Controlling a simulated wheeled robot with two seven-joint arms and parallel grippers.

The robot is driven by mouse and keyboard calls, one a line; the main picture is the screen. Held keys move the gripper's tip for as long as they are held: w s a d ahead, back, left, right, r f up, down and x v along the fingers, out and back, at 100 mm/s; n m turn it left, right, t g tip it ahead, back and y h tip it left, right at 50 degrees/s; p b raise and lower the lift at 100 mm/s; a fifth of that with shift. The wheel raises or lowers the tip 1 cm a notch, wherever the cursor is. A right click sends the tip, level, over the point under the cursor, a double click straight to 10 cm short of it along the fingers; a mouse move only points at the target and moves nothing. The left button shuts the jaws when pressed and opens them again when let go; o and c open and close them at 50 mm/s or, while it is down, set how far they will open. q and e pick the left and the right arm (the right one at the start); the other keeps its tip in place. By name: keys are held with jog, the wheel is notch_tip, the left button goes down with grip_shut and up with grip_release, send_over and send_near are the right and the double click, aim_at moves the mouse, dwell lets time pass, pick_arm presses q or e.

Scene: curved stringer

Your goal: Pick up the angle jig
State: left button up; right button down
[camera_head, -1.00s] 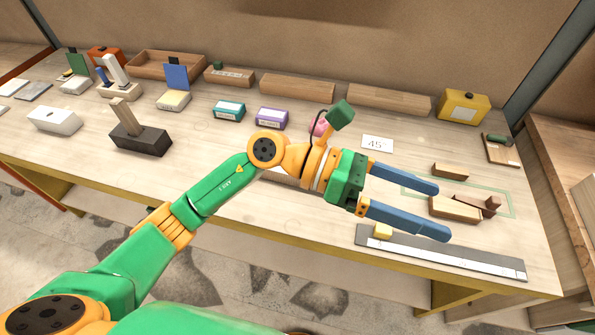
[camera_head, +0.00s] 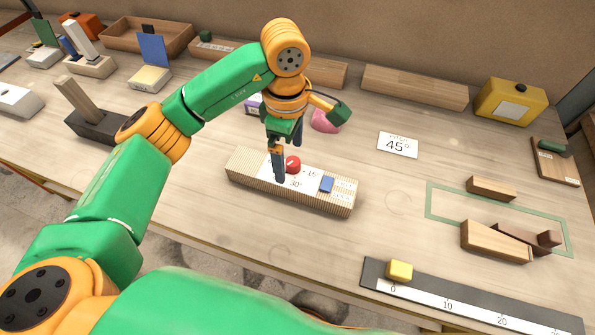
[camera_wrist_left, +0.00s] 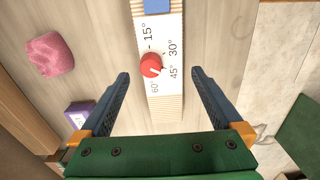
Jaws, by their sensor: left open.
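The angle jig (camera_head: 342,207) is a long ribbed wooden block with a white angle scale, a red knob (camera_head: 292,164) and a blue piece (camera_head: 327,184) on top. It lies on the bench in front of my left gripper (camera_head: 289,163), which points down over its knob end. In the left wrist view the jig (camera_wrist_left: 167,105) runs between the two spread fingers of my left gripper (camera_wrist_left: 161,73), with visible space on both sides. The gripper is open and empty. In the head view the near finger hides part of the scale. My right gripper is out of view.
A 45° card (camera_head: 398,145) lies to the right. A ruler strip (camera_head: 450,304) with a yellow block (camera_head: 399,270) is at front right. Wooden pieces (camera_head: 497,243) lie by a green outline. A pink lump (camera_head: 326,121) and a purple box (camera_wrist_left: 79,113) are near the gripper.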

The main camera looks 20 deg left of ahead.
aim_at(290, 173)
pick_arm(q)
jog(key=shift+s+f, duration=0.4)
jog(key=shift+s, duration=0.05)
jog(key=f+p, duration=0.1)
jog(key=f, duration=0.1)
jog(key=f+p, duration=0.1)
jog(key=f, duration=0.3)
jog(key=shift+w+d+p, duration=0.1)
jog(key=shift+w+p, duration=0.2)
jog(key=shift+p, duration=0.1)
jog(key=shift+f, duration=0.25)
grip_shut()
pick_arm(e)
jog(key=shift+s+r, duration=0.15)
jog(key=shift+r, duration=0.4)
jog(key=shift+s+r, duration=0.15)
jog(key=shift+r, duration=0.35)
